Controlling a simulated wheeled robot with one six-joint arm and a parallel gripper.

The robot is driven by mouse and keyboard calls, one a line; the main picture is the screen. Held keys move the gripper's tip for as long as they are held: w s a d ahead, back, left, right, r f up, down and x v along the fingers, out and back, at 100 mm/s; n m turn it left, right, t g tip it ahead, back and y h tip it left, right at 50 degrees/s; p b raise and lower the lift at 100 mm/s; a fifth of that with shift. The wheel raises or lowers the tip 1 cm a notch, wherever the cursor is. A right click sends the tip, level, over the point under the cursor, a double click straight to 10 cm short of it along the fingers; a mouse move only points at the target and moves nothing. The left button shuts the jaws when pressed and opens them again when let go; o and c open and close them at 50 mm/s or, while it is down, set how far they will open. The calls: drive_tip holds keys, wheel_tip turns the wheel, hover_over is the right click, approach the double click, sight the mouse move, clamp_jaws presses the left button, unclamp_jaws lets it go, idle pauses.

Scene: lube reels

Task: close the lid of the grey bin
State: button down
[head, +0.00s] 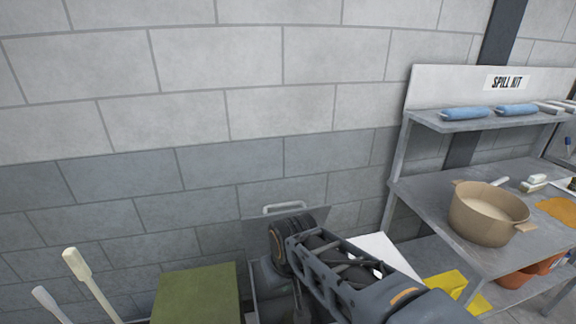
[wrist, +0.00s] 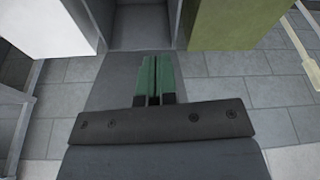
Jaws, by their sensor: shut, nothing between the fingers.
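The lid (head: 262,228) of the grey bin stands raised near the wall in the head view, with a pale bar handle (head: 285,207) at its top. The bin (head: 249,292) is mostly hidden behind my arm. In the wrist view a grey bin-like body (wrist: 143,30) lies ahead of the fingers, between a white box and a green box. My gripper (wrist: 152,62) is shut and empty, its green fingers side by side. In the head view my arm covers the fingertips, so I cannot tell their distance from the lid.
A green box (head: 197,293) stands left of the bin and a white box (head: 376,250) right of it. Two pale handles (head: 88,280) rise at the lower left. A grey workbench (head: 425,190) with a tan pot (head: 484,218) stands at right. The block wall is behind.

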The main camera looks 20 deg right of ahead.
drive_tip(key=w+r+p, duration=0.4)
drive_tip(key=r+p, duration=0.3)
drive_tip(key=r, duration=0.5)
drive_tip(key=w+d+r+m+g, duration=0.1)
drive_tip(key=w+d+r, duration=0.25)
drive_tip(key=w, duration=0.55)
drive_tip(key=w+d+r+g, duration=0.2)
drive_tip(key=w+d+r, duration=0.15)
drive_tip(key=w, duration=0.65)
drive_tip(key=w+d+f+m+g, duration=0.1)
drive_tip(key=w+d+f+g, duration=0.1)
drive_tip(key=w+d+f, duration=0.35)
drive_tip(key=s+f+b, duration=0.3)
drive_tip(key=f+b, duration=0.1)
drive_tip(key=f, duration=0.6)
drive_tip(key=shift+s+f, duration=0.3)
drive_tip(key=shift+s, duration=0.05)
drive_tip(key=shift+d, duration=0.1)
drive_tip(key=shift+f+t+b, duration=0.15)
drive_tip(key=shift+t+b, duration=0.15)
